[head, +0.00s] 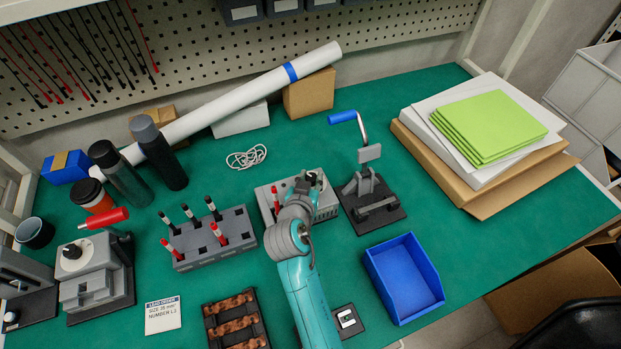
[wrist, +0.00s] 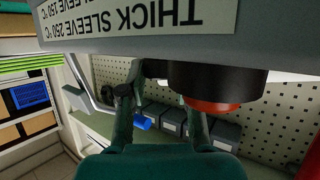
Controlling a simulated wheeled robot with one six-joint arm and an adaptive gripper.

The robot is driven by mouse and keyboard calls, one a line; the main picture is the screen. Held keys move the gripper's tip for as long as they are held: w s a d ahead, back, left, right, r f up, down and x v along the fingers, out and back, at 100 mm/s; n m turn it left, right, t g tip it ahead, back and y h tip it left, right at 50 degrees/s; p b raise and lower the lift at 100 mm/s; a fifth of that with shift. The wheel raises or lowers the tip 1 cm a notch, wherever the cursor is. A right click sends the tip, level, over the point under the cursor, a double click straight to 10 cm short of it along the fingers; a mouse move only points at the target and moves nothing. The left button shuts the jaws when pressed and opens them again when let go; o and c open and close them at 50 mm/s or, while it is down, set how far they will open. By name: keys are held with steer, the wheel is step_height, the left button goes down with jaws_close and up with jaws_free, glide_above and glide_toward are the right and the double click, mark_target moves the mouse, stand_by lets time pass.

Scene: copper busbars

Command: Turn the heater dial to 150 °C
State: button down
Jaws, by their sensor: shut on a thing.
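The heater (head: 327,207) is a grey vented box in the middle of the bench in the head view, partly hidden by my arm. My gripper (head: 305,185) is at its top, and its fingertips are hard to make out there. In the wrist view my gripper (wrist: 158,95) has its two fingers on either side of a dark part, apparently the heater dial (wrist: 155,69), and is shut on it. Upside-down labels on the grey panel (wrist: 262,42) mention sleeves and temperatures. The dial's pointer and setting cannot be read.
A clamp stand with a blue-handled crank (head: 345,117) stands close right of the heater. A tool block (head: 205,250) is on the left and a blue tray (head: 433,290) at the front right. A black part with a red end (wrist: 215,90) is beside the fingers.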

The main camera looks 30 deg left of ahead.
steer(key=shift+f, duration=0.15)
steer(key=c, duration=0.8)
jaws_free()
steer(key=shift+s, duration=0.1)
steer(key=v, duration=1.2)
steer(key=shift+d, duration=0.1)
